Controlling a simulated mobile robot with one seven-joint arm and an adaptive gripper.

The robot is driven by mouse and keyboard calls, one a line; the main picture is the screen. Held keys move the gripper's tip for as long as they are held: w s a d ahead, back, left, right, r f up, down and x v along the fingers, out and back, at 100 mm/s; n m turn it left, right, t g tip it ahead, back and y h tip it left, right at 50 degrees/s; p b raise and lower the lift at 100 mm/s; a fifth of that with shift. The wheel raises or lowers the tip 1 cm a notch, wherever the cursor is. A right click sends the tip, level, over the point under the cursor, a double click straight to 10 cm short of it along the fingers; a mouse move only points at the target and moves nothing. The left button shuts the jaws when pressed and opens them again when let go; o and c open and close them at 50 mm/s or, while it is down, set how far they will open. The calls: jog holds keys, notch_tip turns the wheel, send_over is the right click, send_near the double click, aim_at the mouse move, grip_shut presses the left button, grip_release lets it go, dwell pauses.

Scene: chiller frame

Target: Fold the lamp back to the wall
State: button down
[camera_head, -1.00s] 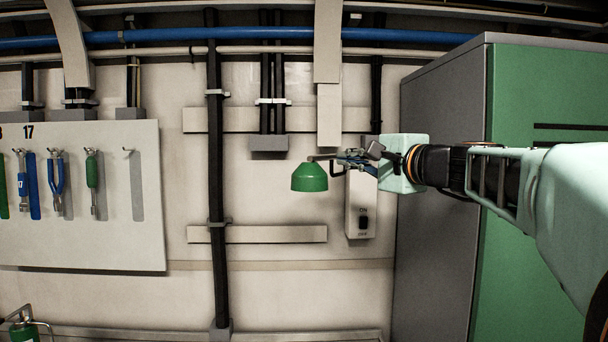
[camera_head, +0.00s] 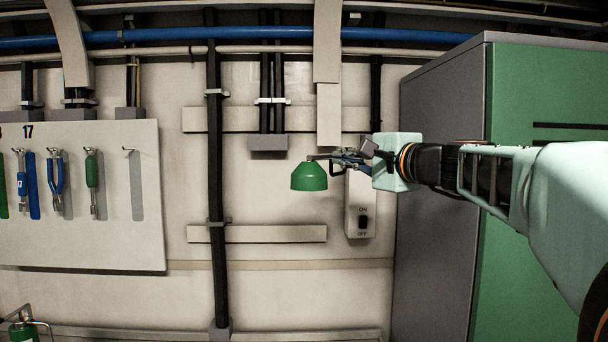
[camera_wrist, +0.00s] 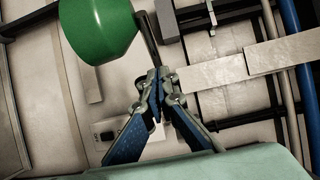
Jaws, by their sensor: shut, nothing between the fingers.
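The lamp has a green shade (camera_head: 309,177) that hangs in front of the wall in the head view, left of my gripper. The shade also shows large at the top left of the wrist view (camera_wrist: 98,28). A thin dark lamp arm (camera_wrist: 151,40) runs from beside the shade toward my fingertips. My gripper (camera_head: 336,161) is shut with nothing between its fingers. In the wrist view its tips (camera_wrist: 157,76) are together at or very near the lower end of the lamp arm; I cannot tell whether they touch it. The lamp's wall mount is hidden or unclear.
A switch box marked ON and OFF (camera_head: 361,214) is on the wall just below my gripper. A tall grey and green cabinet (camera_head: 437,200) stands at the right. A black vertical pipe (camera_head: 216,180) and a tool board (camera_head: 90,235) are to the left.

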aim_at(325, 157)
jog(key=shift+w+a, duration=0.35)
jog(key=shift+a, duration=0.4)
jog(key=shift+w+a, duration=0.35)
jog(key=shift+a, duration=0.35)
jog(key=shift+a, duration=0.15)
jog(key=shift+w+a+b, duration=0.2)
jog(key=shift+w+a, duration=0.4)
jog(key=shift+a, duration=0.2)
jog(key=shift+w+a+b, duration=0.15)
jog(key=shift+w+a, duration=0.45)
jog(key=shift+a, duration=0.15)
jog(key=shift+w+a, duration=1.4)
jog(key=shift+w, duration=0.1)
